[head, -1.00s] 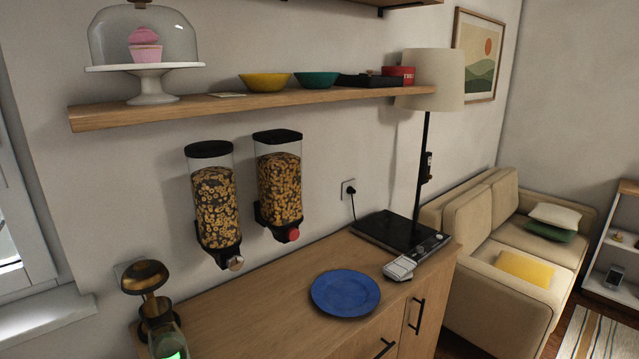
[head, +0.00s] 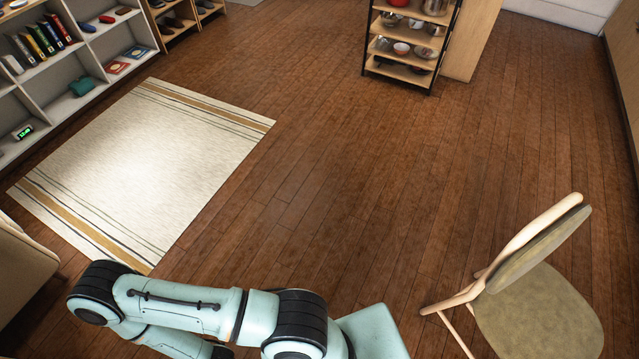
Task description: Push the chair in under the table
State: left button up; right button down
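A chair (head: 540,315) with a light wooden frame and an olive-grey seat and backrest stands at the lower right of the head view. It is upright on the floor, and its lower part is cut off by the picture's bottom edge. No table shows in this view. One of my pale green arms crosses the bottom of the picture, left of the chair and apart from it. Neither of my grippers is in view.
A beige striped rug (head: 150,165) lies at the left on the dark wooden floor. A white shelf (head: 95,60) with books stands at the upper left. An open rack (head: 405,60) with bowls stands at the top. The middle floor (head: 330,150) is clear.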

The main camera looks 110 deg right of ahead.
aim_at(525, 309)
jog(key=z, duration=5.8)
jog(key=i+l, duration=0.1)
jog(key=l, duration=0.3)
jog(key=i+l+z, duration=0.15)
jog(key=l, duration=0.25)
jog(key=i+l, duration=0.1)
jog(key=l, duration=0.3)
jog(key=i+l+z, duration=0.1)
jog(key=l, duration=0.25)
jog(key=i+l, duration=0.15)
jog(key=l, duration=0.25)
jog(key=i+l+z, duration=0.15)
jog(key=l, duration=0.2)
